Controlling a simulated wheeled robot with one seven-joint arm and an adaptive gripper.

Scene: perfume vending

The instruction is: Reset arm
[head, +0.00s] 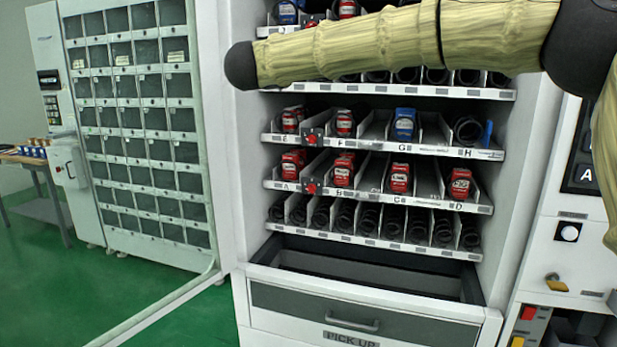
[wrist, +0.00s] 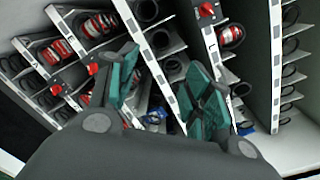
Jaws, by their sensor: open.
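My gripper (wrist: 160,98) shows in the wrist view with its two teal fingers spread apart. It is open, and I see nothing held between the fingers. Behind it are the vending machine's shelves, tilted in that view. In the head view my arm crosses the upper part of the open vending machine (head: 390,156), in front of its upper shelves. The gripper itself is not visible in the head view.
Red items such as the one in slot D (head: 460,184) and a blue item (head: 404,124) stand in spiral slots. The pick-up drawer (head: 365,312) is below. The glass door (head: 150,120) stands open at left. A table (head: 38,160) is far left.

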